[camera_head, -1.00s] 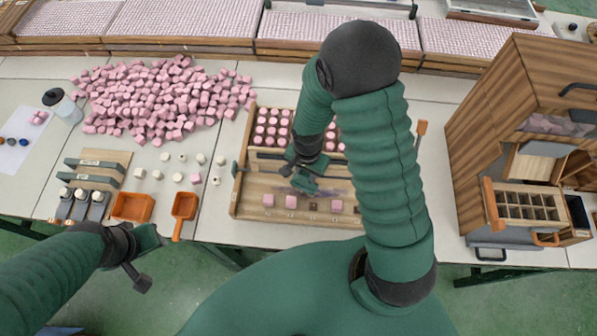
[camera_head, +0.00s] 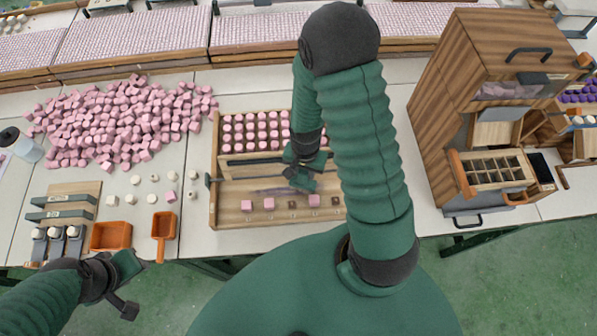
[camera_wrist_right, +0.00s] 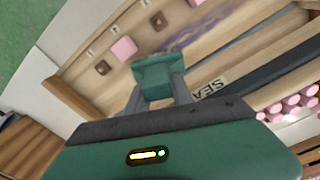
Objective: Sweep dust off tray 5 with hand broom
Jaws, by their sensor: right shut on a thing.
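My right gripper (camera_head: 303,178) is low over the bare middle of the wooden tray (camera_head: 232,212). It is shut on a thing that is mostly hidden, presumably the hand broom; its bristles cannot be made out. The jaws also show in the right wrist view (camera_wrist_right: 157,80), above the board beside the dark labelled bar. A dark purplish streak (camera_head: 268,190) lies on the board left of the gripper; I cannot tell if it is dust. The tray number is not readable. My left gripper (camera_head: 122,285) looks open and empty, near the front edge at left.
Pink pieces fill the tray's back rows, and a few pink cubes (camera_head: 268,203) sit along its front. An orange scoop (camera_head: 163,227) and orange bin (camera_head: 110,236) stand left. Loose pink cubes (camera_head: 120,125) cover the back left. A wooden cabinet (camera_head: 435,105) stands right.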

